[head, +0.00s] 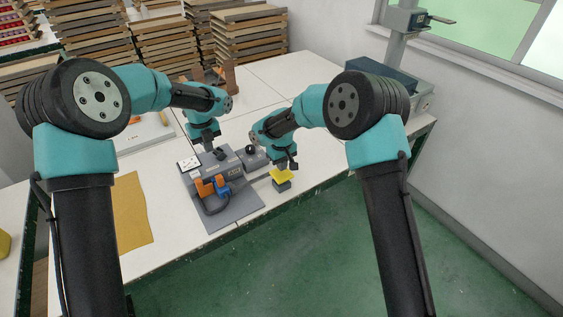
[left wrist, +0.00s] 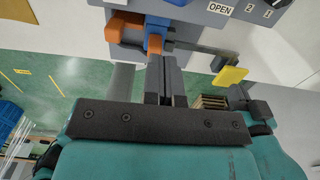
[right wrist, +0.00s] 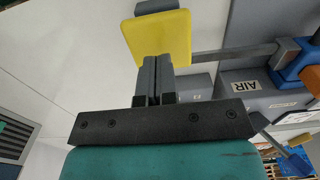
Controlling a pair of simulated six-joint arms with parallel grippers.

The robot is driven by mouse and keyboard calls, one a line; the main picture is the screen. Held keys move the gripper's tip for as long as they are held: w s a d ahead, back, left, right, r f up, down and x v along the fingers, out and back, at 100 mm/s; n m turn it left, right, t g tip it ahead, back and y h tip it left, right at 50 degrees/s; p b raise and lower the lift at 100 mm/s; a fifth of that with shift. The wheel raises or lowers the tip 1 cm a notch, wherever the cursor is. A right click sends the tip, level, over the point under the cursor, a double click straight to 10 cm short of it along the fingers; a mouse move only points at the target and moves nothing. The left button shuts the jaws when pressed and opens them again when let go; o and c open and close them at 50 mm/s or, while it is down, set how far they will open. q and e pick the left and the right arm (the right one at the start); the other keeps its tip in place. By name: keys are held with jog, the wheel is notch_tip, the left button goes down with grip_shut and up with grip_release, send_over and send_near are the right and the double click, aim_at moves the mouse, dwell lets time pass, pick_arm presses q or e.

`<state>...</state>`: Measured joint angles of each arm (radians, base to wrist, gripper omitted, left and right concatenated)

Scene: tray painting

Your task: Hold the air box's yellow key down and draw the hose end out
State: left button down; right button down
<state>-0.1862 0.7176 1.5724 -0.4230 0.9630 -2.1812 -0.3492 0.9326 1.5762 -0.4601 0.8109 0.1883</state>
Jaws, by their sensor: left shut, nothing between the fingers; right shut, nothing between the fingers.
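The grey air box (head: 252,201) sits at the table's front edge. Its yellow key (head: 280,176) is a flat plate at the box's right; it fills the top of the right wrist view (right wrist: 165,35). My right gripper (head: 289,166) is shut and empty at the key; I cannot tell whether it touches. My left gripper (head: 209,147) is shut and empty over the back of the box. Orange fittings (head: 205,189) and a blue fitting (head: 223,190) are on the box front, with a dark hose (head: 207,209) looped below. In the left wrist view, the shut fingers (left wrist: 165,65) overlap an orange part (left wrist: 155,43).
A tan mat (head: 131,213) lies left of the box. Stacks of wooden frames (head: 250,35) stand at the back. A grey machine (head: 418,88) stands at the right by the wall. The white table between box and stacks is mostly clear.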

aim_at(218, 176)
jog(key=shift+f, duration=2.6)
pick_arm(q)
jog(key=shift+f, duration=4.9)
jog(key=shift+s, duration=0.1)
jog(key=shift+s+d+f, duration=0.1)
jog(key=shift+s+d, duration=0.3)
jog(key=shift+s, duration=0.35)
jog(key=shift+s+d+f, duration=0.1)
jog(key=shift+s+d, duration=0.3)
jog(key=shift+s, duration=0.3)
pick_arm(e)
jog(key=shift+a, duration=0.15)
pick_arm(q)
jog(key=shift+s+d, duration=0.4)
jog(key=shift+s, duration=0.25)
jog(key=shift+s+d, duration=0.6)
jog(key=shift+s, duration=0.05)
pick_arm(e)
jog(key=shift+d, duration=0.25)
pick_arm(q)
jog(key=shift+r, duration=0.1)
jog(key=shift+a+r, duration=0.1)
jog(key=shift+a, duration=0.05)
pick_arm(e)
jog(key=shift+a, duration=0.1)
